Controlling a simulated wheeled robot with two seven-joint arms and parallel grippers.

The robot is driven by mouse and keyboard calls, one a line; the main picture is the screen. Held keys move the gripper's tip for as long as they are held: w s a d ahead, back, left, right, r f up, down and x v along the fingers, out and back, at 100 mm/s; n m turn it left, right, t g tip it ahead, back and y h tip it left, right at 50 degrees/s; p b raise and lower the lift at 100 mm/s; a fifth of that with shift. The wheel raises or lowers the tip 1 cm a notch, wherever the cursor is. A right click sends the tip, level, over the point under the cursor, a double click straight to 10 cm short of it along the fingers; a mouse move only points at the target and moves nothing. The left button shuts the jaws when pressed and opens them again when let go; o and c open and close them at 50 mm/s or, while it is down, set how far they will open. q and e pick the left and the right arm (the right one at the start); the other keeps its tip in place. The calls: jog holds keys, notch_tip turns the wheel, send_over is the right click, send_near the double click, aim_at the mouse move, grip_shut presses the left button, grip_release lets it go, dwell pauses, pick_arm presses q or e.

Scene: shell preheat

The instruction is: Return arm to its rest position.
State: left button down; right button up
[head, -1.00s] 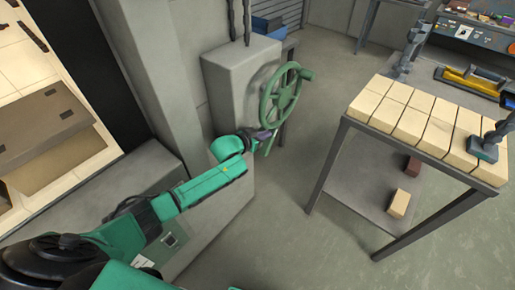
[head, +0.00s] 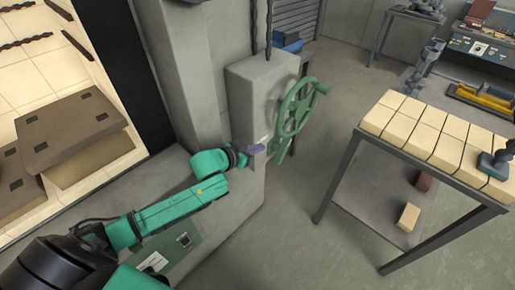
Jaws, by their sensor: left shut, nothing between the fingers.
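My left arm (head: 170,213) is green and black and comes in from the lower left. My left gripper (head: 262,148) is at its far end, in front of the grey housing and just left of the lower rim of the green handwheel (head: 297,112). The gripper is small here; it looks shut and empty, with a small gap to the wheel. The handwheel is mounted on the right side of the grey housing (head: 250,85). My right gripper is not in view.
A metal-framed table (head: 352,160) topped with pale bricks (head: 430,130) stands at right, with a grey tool on it (head: 495,162). Two loose bricks lie on its lower shelf. An open kiln-like chamber with brown slabs (head: 75,125) is at left. Floor (head: 300,225) between is clear.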

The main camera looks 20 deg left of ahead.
pick_arm(q)
jog(key=shift+w+d+f, duration=0.1)
jog(key=shift+w, duration=0.05)
jog(key=s+a+f+n+g+y, duration=0.1)
jog(key=s+a+f+g+y, duration=0.2)
jog(key=s, duration=1)
jog(key=s+f+n+g+y, duration=0.1)
jog(key=s+f+g+y, duration=0.3)
jog(key=s, duration=0.8)
notch_tip(320, 180, down, 20)
jog(key=s+g+h, duration=0.2)
jog(key=g, duration=0.1)
jog(key=s+a+f+g, duration=0.1)
jog(key=s+a+f, duration=0.2)
jog(key=s+f, duration=1.3)
jog(key=shift+s+f, duration=0.25)
jog(key=shift+s, duration=0.45)
